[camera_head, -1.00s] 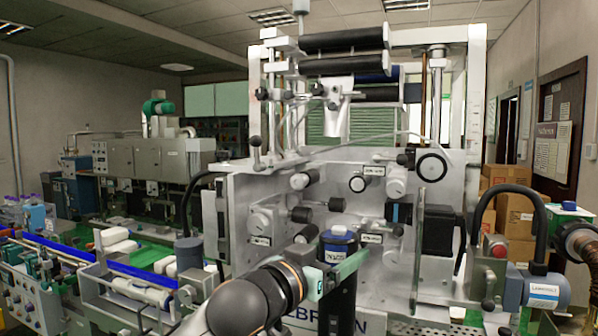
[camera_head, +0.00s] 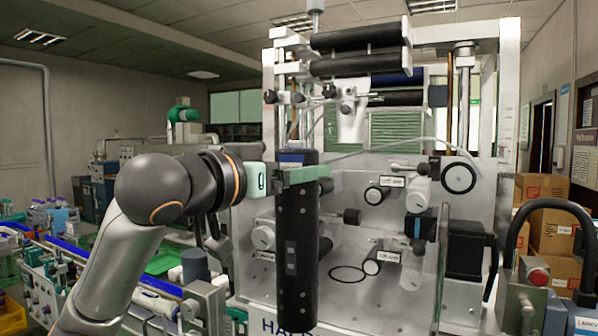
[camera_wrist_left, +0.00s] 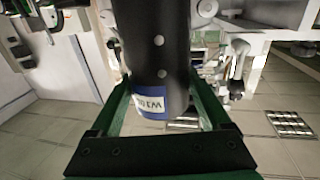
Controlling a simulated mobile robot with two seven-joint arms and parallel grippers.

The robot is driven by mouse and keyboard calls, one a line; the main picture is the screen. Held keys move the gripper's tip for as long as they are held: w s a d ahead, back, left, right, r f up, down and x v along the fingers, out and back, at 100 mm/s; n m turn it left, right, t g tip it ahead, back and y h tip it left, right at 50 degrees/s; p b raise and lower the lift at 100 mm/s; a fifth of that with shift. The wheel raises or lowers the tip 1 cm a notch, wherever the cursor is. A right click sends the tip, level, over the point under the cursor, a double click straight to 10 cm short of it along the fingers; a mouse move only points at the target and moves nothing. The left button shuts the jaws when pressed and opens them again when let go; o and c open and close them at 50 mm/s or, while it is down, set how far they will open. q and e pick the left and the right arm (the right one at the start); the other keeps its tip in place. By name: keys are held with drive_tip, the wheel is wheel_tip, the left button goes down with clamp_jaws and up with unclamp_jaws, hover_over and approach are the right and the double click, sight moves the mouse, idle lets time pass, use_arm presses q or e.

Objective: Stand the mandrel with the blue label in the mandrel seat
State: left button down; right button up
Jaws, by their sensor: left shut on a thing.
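The mandrel (camera_head: 302,250) is a long black cylinder with small holes and a blue label band at its top. My left gripper (camera_head: 303,174) is shut on it near the top, and it hangs upright in front of the machine. A dark ring (camera_head: 348,267) on the machine's deck lies right of the mandrel and may be the mandrel seat; I cannot tell for sure. The mandrel's lower end shows above no visible support. My right gripper is out of view.
The machine (camera_head: 390,285) has rollers and knobs on its back wall and a clear upright panel (camera_head: 443,262) at the right. A conveyor (camera_head: 150,283) runs at the left. Cardboard boxes (camera_head: 545,225) stand at the far right.

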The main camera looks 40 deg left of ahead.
use_arm(q)
drive_tip(key=w+a+f+p, duration=0.1)
drive_tip(key=w+a+p, duration=0.1)
drive_tip(key=w, duration=1.1)
drive_tip(key=w+a+f+p, duration=0.1)
drive_tip(key=w+a+p, duration=0.2)
drive_tip(key=w, duration=1)
drive_tip(key=shift+a+f+p, duration=0.15)
drive_tip(key=shift+a+p, duration=0.15)
drive_tip(key=shift+a, duration=0.3)
idle(0.6)
drive_tip(key=shift+s+f, duration=0.1)
drive_tip(key=shift+f, duration=0.15)
idle(0.8)
